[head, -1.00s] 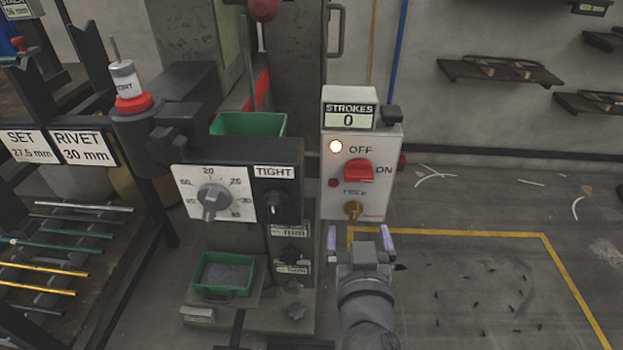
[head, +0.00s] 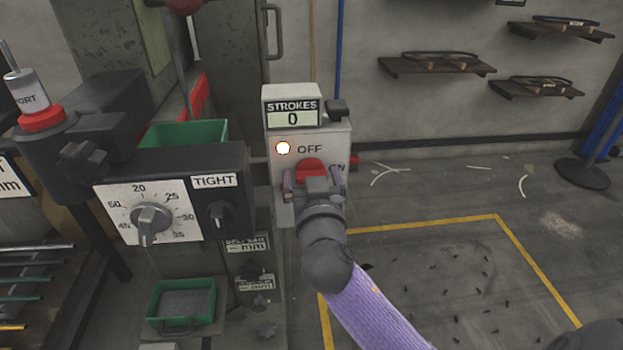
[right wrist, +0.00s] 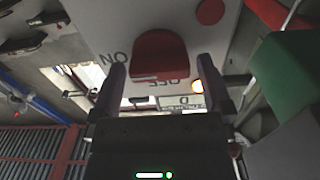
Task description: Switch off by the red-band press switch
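The press has a red band (head: 43,118) around its upper tool, below a pale cylinder. Its grey switch box (head: 276,172) carries a red rotary switch (head: 309,167) with OFF above and ON to the right. The lamp (head: 283,148) on the box glows. My right gripper (head: 313,178) is open, its fingers on either side of the red switch, close to the panel. In the right wrist view the red switch (right wrist: 160,50) lies just beyond and between the open fingertips; contact is not clear. My left gripper is not in view.
A strokes counter (head: 292,112) reading 0 tops the box. The dial panel (head: 118,212) with a TIGHT knob (head: 220,214) stands left of it. Green bins (head: 181,304) sit by the press. The floor to the right, marked with yellow lines (head: 420,224), is open.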

